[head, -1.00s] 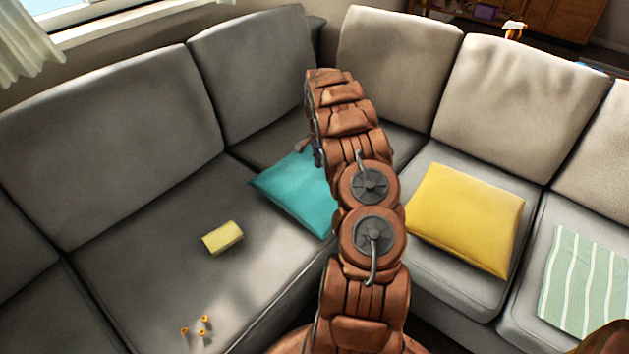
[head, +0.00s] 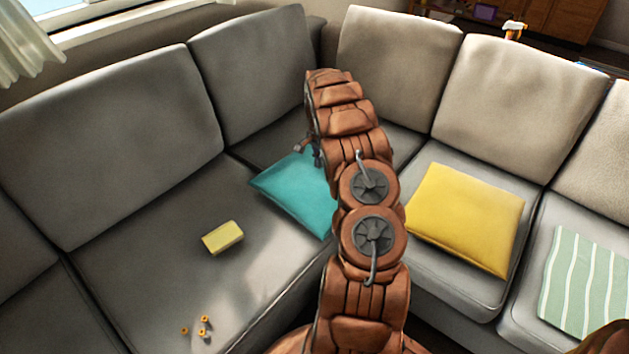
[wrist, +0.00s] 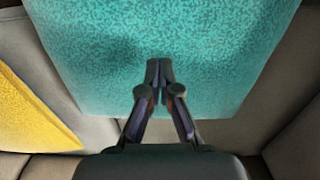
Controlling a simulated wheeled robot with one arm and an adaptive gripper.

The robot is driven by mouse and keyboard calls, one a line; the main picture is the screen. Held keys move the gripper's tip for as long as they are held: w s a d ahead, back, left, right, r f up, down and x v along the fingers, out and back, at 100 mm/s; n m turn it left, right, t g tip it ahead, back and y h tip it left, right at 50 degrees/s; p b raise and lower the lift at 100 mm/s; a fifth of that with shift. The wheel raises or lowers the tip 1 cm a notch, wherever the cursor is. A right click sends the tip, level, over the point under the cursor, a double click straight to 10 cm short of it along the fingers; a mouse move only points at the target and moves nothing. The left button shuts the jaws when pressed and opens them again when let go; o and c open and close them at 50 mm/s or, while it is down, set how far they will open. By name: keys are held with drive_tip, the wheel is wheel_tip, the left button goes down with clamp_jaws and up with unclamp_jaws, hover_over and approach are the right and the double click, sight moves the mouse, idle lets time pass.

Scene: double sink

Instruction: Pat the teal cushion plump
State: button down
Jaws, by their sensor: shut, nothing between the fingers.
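The teal cushion (head: 293,192) lies flat on the corner seat of the grey sofa in the head view, partly hidden behind my arm. In the wrist view the teal cushion (wrist: 200,40) fills the upper middle. My gripper (wrist: 159,66) is shut and empty, with its fingertips over the cushion's surface. I cannot tell whether the tips touch it. In the head view my gripper is mostly hidden by my own arm.
A yellow cushion (head: 465,218) lies on the seat to the right, close to my arm. A pale yellow block (head: 222,238) and several small orange-topped pieces (head: 204,322) lie on the left seat. A striped green cloth (head: 588,283) lies at far right.

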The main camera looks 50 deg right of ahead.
drive_tip(key=shift+f, duration=0.25)
drive_tip(key=shift+f+b, duration=0.3)
drive_tip(key=shift+f, duration=0.65)
drive_tip(key=shift+r, duration=0.15)
drive_tip(key=shift+r, duration=0.75)
drive_tip(key=shift+f, duration=0.2)
drive_tip(key=shift+f, duration=0.7)
drive_tip(key=shift+r, duration=0.15)
drive_tip(key=shift+r, duration=0.75)
